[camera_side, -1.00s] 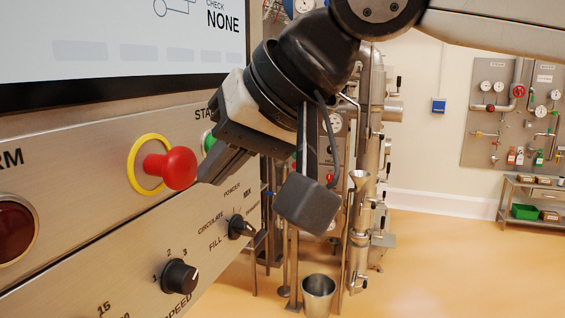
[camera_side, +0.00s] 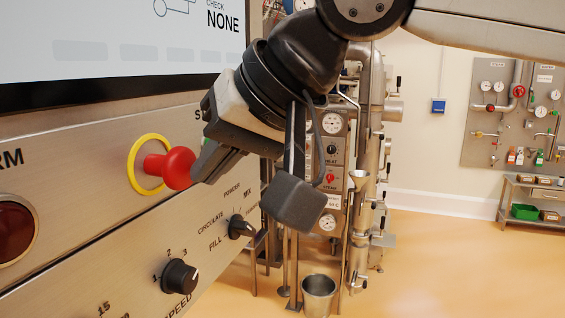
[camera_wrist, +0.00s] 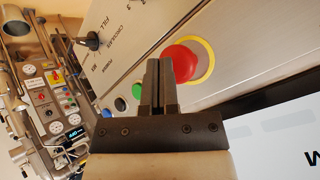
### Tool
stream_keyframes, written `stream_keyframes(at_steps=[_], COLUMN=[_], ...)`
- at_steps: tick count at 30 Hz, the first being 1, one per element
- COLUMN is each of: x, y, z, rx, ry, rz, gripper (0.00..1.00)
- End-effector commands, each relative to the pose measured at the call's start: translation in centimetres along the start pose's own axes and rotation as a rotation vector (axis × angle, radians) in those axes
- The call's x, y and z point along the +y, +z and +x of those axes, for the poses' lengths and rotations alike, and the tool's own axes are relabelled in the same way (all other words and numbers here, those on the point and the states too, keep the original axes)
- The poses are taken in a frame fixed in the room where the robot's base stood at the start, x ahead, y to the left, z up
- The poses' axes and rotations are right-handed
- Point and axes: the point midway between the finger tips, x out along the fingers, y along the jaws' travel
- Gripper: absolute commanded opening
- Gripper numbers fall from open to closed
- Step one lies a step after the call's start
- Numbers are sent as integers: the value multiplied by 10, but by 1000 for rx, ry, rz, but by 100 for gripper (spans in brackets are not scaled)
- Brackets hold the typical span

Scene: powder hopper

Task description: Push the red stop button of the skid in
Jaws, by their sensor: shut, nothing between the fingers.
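The red stop button (camera_side: 179,168) is a mushroom head on a red stem with a yellow ring (camera_side: 136,165) behind it, on the skid's steel panel. It stands out from the panel. My gripper (camera_side: 200,177) is shut and empty, its fingertips close at the right of the button head in the side view. I cannot tell whether they touch it. In the wrist view the shut fingers (camera_wrist: 159,70) point up the picture, and the red button (camera_wrist: 181,63) shows just right of them, partly hidden by them.
The panel also carries a black speed knob (camera_side: 180,276), a fill/circulate selector (camera_side: 240,227) and a dark red lamp (camera_side: 14,232). A green button (camera_wrist: 137,91) shows in the wrist view. A screen (camera_side: 110,45) is above. A steel bucket (camera_side: 318,294) stands on the floor.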

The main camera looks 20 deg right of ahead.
Motion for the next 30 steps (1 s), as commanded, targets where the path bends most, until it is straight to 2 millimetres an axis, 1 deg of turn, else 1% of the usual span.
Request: stream_keyframes(at_steps=[30], x=[-4], y=[-4], z=[5], rx=[0], ry=[0], rz=[0], gripper=[0])
